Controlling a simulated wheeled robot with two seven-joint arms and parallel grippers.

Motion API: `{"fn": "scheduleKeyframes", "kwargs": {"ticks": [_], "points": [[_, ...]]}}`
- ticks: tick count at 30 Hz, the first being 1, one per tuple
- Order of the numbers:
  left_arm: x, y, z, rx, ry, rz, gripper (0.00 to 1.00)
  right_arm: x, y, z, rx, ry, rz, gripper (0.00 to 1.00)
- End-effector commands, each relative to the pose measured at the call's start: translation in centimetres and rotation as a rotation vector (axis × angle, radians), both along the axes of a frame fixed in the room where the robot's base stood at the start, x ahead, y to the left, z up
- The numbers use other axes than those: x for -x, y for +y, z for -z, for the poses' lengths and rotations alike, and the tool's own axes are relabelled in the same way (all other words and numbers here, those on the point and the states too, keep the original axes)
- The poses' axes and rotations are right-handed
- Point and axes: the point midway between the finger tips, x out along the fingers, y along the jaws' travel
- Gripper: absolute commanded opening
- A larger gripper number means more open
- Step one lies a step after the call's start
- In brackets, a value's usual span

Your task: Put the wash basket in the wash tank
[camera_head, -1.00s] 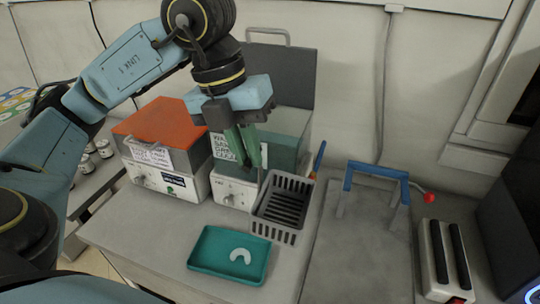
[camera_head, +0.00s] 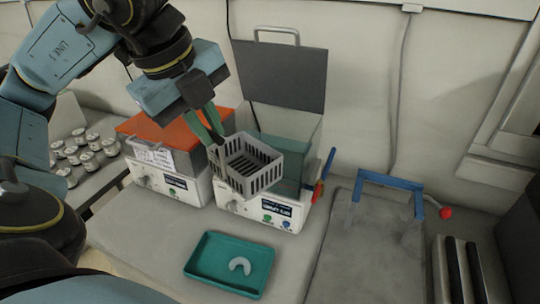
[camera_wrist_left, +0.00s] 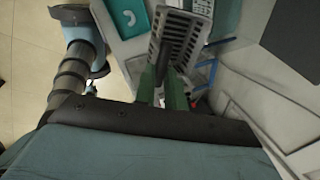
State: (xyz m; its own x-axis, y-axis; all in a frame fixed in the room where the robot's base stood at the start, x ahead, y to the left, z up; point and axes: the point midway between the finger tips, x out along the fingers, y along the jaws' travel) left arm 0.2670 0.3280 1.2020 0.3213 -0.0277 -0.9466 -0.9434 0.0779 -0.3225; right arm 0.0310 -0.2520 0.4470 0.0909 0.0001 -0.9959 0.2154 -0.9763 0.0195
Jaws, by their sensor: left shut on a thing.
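The grey slotted wash basket (camera_head: 246,166) is held up in the air, in front of the wash tank (camera_head: 288,147), hiding part of it. The tank is a teal-tinted clear box on a white base with knobs, its dark lid (camera_head: 280,75) raised behind. My left gripper (camera_head: 213,138), with green fingers, is shut on the basket's left side. In the left wrist view the basket (camera_wrist_left: 182,38) hangs beyond the fingers (camera_wrist_left: 163,88). My right gripper is not in view.
An orange-lidded unit (camera_head: 178,135) stands left of the tank. A teal tray (camera_head: 215,268) with a pale curved piece (camera_head: 240,265) lies in front. A blue-handled frame (camera_head: 390,181) stands at right. Several small jars (camera_head: 86,150) sit at far left.

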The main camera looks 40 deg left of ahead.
Motion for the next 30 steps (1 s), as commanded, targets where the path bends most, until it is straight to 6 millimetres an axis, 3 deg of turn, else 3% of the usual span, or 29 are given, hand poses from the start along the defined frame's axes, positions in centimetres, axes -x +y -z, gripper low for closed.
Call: {"fn": "scheduleKeyframes", "kwargs": {"ticks": [9,22,30], "points": [[-2.7,1.0,-0.5,0.0,0.002,-0.001,0.0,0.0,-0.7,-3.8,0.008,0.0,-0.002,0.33],[-12.3,3.8,-0.5,0.007,-0.003,0.0,0.0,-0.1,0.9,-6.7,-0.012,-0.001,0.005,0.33],[-17.8,5.6,-0.4,0.004,-0.004,0.0,0.0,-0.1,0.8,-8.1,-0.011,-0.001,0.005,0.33]]}}
